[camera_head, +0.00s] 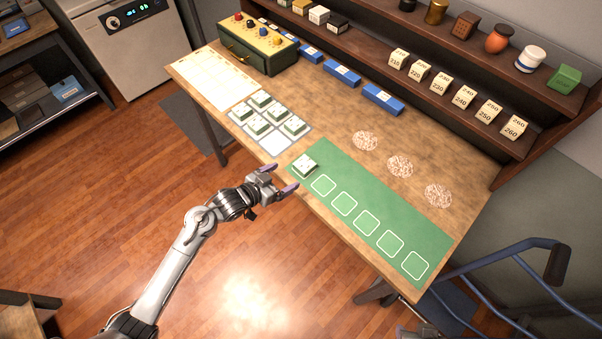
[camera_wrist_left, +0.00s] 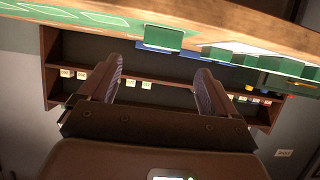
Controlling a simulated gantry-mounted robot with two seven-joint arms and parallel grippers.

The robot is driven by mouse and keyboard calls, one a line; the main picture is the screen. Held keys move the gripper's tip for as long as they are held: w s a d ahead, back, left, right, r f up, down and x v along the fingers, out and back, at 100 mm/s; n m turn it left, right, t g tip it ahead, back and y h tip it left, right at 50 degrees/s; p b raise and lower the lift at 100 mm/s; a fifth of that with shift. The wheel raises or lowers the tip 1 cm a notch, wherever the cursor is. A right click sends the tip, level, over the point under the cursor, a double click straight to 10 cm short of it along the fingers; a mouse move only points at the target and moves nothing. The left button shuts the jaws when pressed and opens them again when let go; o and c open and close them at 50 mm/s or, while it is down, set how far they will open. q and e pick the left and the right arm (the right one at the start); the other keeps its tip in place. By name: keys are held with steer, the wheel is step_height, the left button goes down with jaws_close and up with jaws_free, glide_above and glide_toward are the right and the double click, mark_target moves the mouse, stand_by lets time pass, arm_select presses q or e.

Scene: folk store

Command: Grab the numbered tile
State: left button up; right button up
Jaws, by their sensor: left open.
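A white-and-green tile (camera_head: 304,165) lies on the first square of the green mat (camera_head: 330,167); its marking is too small to read. Several similar tiles (camera_head: 262,99) lie on a pale grid mat (camera_head: 233,119) to the left, with one bare cell at its front. My left gripper (camera_head: 279,178) is open and empty at the table's front edge, close to the tile on the green mat but apart from it. In the left wrist view, a green-sided tile (camera_wrist_left: 163,38) shows beyond the open fingers (camera_wrist_left: 158,88). My right gripper is not in view.
The table (camera_head: 330,110) also holds speckled round patches (camera_head: 400,166), blue blocks (camera_head: 383,99) and a green box with coloured knobs (camera_head: 258,45). Shelves behind carry numbered blocks (camera_head: 463,97). A blue-railed cart (camera_head: 510,262) stands at the right. The floor before the table is clear.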

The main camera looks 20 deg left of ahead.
mark_target(303, 164)
arm_select(q)
steer(key=x, duration=0.5)
steer(key=shift+w+d+r+b, duration=0.1)
steer(key=shift+w+b, duration=0.3)
steer(key=shift+w, duration=0.05)
steer(key=shift+b+x, duration=0.4)
steer(key=shift+x, duration=2.3)
steer(key=c, duration=1.2)
